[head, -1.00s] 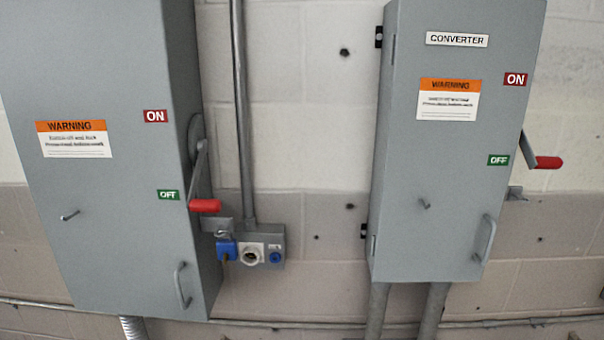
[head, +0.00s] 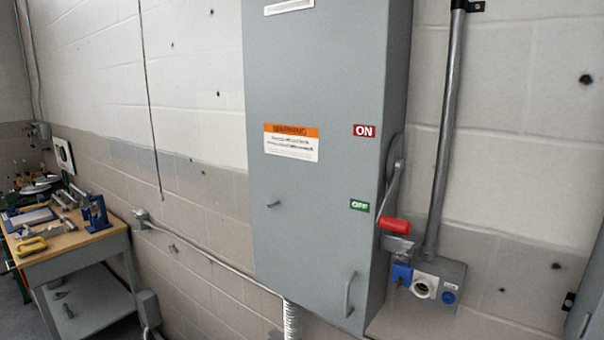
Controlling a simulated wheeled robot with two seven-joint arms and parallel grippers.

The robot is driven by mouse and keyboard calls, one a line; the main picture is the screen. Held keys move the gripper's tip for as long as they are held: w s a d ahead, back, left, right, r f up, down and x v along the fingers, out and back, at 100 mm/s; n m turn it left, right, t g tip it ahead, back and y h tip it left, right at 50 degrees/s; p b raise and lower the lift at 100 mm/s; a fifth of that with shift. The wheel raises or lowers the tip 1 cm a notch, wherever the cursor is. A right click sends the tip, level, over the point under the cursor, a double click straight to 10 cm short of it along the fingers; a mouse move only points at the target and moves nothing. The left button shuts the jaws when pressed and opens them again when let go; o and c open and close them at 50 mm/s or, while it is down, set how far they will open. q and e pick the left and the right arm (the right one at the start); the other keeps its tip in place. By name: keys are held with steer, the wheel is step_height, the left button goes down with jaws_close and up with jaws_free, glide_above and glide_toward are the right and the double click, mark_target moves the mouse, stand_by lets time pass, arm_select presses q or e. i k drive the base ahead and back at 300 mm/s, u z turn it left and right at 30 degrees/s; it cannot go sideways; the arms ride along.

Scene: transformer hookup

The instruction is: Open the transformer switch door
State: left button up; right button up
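A tall grey switch box (head: 325,100) hangs on the wall at the centre right of the head view, its front door shut. A lever with a red grip (head: 395,225) on the box's right side points down beside the green OFF label (head: 359,205); the red ON label (head: 364,131) is above. The top of the box is cut off, so any name plate there is only partly seen. Neither gripper is in view.
A workbench (head: 75,237) with tools stands at the far left. Blue and white sockets (head: 426,286) and a vertical conduit (head: 445,130) are right of the box. A wall conduit (head: 210,257) runs low to its left. The edge of another grey cabinet (head: 582,310) shows at far right.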

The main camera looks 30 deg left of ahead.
mark_target(316, 74)
steer(key=k, duration=0.35)
steer(key=z, duration=0.85)
steer(key=i, duration=0.5)
steer(key=u, duration=2.5)
